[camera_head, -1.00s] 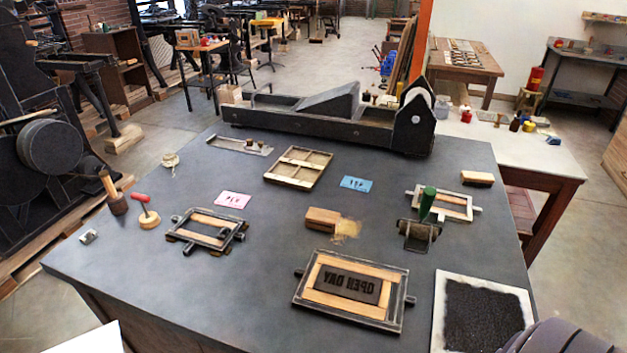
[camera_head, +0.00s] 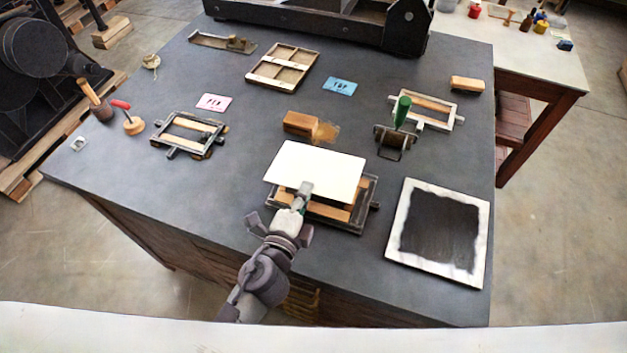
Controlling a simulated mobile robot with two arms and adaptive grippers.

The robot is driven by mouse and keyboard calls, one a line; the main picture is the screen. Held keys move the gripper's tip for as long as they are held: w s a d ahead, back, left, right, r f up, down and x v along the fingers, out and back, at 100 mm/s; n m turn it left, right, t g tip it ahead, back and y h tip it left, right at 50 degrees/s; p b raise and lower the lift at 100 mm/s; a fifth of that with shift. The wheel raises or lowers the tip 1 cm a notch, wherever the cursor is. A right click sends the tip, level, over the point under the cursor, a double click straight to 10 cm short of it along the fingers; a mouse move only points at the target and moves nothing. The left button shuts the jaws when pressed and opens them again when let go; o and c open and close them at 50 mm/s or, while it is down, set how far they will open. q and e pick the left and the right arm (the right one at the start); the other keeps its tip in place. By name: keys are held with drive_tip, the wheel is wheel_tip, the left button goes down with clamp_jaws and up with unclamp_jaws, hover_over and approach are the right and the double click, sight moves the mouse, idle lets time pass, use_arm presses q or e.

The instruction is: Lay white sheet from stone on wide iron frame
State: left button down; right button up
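A blank white sheet (camera_head: 322,168) is over the back part of the wide iron frame (camera_head: 340,227), hiding the dark lettering block. The frame's front wooden bar (camera_head: 325,209) and right side show from under it. I cannot tell whether the sheet touches the frame or is just above it. My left gripper (camera_head: 304,189) reaches in from the front and is shut on the sheet's near edge. The dark stone top (camera_head: 230,145) carries the frame. My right gripper is out of view.
A white-bordered inked slab (camera_head: 398,240) lies right of the frame. A pale surface (camera_head: 300,325) crosses the bottom.

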sight(309, 212)
use_arm(q)
drive_tip(key=shift+w+d+f, duration=0.1)
drive_tip(key=shift+w+d, duration=0.1)
drive_tip(key=shift+d, duration=0.2)
drive_tip(key=shift+f, duration=0.15)
drive_tip(key=shift+a+f+b, duration=0.1)
drive_tip(key=shift+f+b, duration=0.15)
drive_tip(key=shift+b, duration=0.15)
wheel_tip(309, 212, down, 5)
drive_tip(key=b, duration=0.4)
drive_tip(key=shift+r, duration=0.15)
drive_tip(key=shift+f+b, duration=0.7)
drive_tip(key=shift+b, duration=0.25)
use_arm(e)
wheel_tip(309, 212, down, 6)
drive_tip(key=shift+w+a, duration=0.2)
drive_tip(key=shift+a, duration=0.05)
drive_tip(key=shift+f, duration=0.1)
